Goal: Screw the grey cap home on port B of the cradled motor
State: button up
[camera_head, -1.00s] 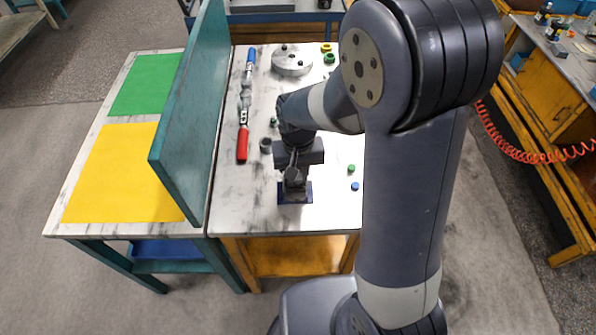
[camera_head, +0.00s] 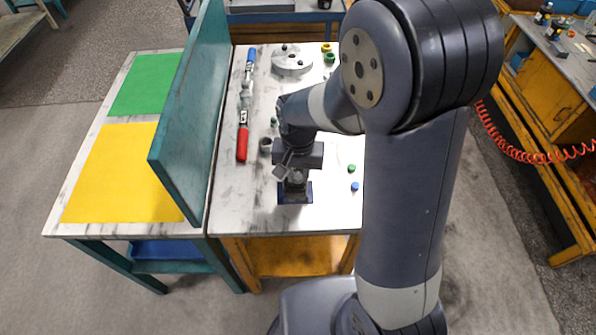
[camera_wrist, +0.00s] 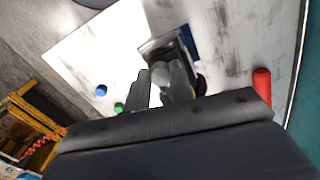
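The motor sits in a dark blue cradle (camera_head: 296,196) near the table's front edge. The cradle also shows behind my fingers in the wrist view (camera_wrist: 188,42). My gripper (camera_head: 290,175) is pointed down just over the motor. In the wrist view my gripper's two dark fingers (camera_wrist: 161,84) stand apart, with a pale gap between them. A light grey piece (camera_wrist: 160,74) shows between the fingers near their tips. I cannot tell whether it is the grey cap or part of the motor, or whether the fingers press on it. Port B cannot be made out.
A dark grey cup-like part (camera_head: 266,145) stands left of my gripper. A red-handled tool (camera_head: 242,143) lies along the teal divider (camera_head: 190,110). Green (camera_head: 351,168) and blue (camera_head: 355,186) caps lie to the right. A round metal flange (camera_head: 292,60) is at the back.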

jog(key=shift+o, duration=0.9)
jog(key=shift+r, duration=0.1)
jog(key=shift+w+r+p, duration=0.1)
jog(key=shift+r+p, duration=0.3)
jog(key=shift+r, duration=0.05)
jog(key=n, duration=0.4)
jog(key=shift+n, duration=0.4)
jog(key=n, duration=0.5)
jog(key=shift+n, duration=0.3)
jog(key=shift+f, duration=0.1)
grip_shut()
